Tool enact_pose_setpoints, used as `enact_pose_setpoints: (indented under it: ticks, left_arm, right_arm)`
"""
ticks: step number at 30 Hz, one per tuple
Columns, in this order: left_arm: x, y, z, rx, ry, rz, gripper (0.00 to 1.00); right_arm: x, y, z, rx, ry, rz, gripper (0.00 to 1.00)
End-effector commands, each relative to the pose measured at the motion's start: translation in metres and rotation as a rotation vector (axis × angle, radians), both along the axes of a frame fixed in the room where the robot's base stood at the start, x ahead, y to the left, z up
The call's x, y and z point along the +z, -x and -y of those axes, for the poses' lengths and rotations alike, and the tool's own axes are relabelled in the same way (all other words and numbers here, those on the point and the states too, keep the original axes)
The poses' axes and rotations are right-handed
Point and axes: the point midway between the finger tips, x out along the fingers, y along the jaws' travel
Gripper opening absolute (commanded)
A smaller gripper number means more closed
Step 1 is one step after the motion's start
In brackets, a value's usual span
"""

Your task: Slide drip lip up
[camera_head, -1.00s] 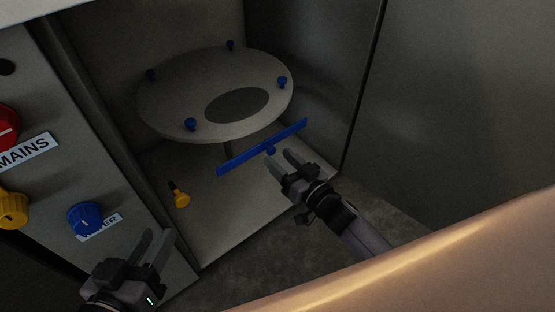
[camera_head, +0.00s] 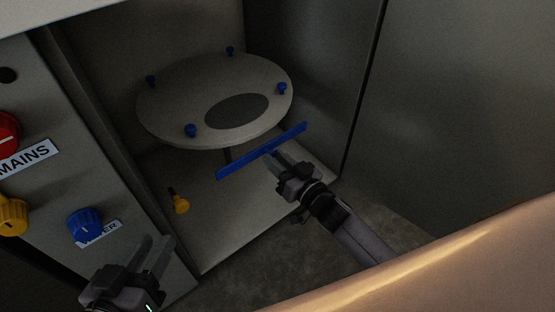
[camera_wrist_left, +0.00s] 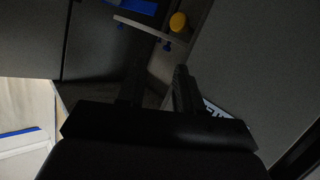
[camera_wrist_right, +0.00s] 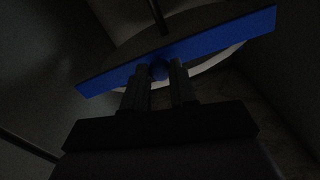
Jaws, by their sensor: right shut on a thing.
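The drip lip is a long blue bar (camera_head: 240,164) in front of and below the round grey plate (camera_head: 170,100) in the head view. It runs slantwise, higher at its right end. In the right wrist view the blue bar (camera_wrist_right: 215,38) crosses the picture, with a round blue knob (camera_wrist_right: 159,69) at its middle. My right gripper (camera_head: 277,161) is at the bar's middle, its fingers closed on the knob; it also shows in the right wrist view (camera_wrist_right: 160,83). My left gripper (camera_head: 158,252) is open and empty in front of the control panel, apart from the bar.
The plate carries several small blue knobs (camera_head: 190,131) and a dark oval. A yellow knob (camera_head: 181,203) stands on the floor of the compartment. The left panel has a red knob (camera_head: 5,132), a yellow knob (camera_head: 12,215) and a blue knob (camera_head: 84,224). A cabinet wall (camera_head: 455,110) rises at the right.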

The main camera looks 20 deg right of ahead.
Motion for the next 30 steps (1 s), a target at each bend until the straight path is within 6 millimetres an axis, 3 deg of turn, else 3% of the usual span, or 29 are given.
enact_pose_setpoints:
  ticks: [1,5,10,26,27,29,30]
  left_arm:
    - [0.005,-0.003,0.004,-0.004,0.023,-0.032,0.35]
    - [0.008,-0.004,0.012,-0.019,0.063,-0.095,0.35]
    - [0.01,-0.002,0.007,-0.003,0.026,-0.124,0.35]
    - [0.006,0.0,-0.001,0.015,-0.023,-0.129,0.35]
    - [0.006,0.0,-0.001,0.015,-0.023,-0.129,0.35]
    - [0.006,0.0,-0.001,0.015,-0.023,-0.129,0.35]
    - [0.006,0.0,-0.001,0.015,-0.023,-0.129,0.35]
  right_arm:
    - [0.012,0.0,0.0,0.001,0.0,0.0,0.0]
    - [0.027,0.0,0.0,0.001,0.0,0.0,0.0]
    - [0.042,0.0,0.0,0.0,-0.001,-0.001,0.0]
    - [0.049,0.0,0.0,0.002,-0.001,0.006,0.0]
    - [0.05,0.0,0.0,0.002,-0.002,0.008,0.36]
    - [0.049,0.0,0.0,0.003,-0.001,0.007,0.53]
    - [0.049,0.0,0.0,0.002,-0.001,0.006,0.53]
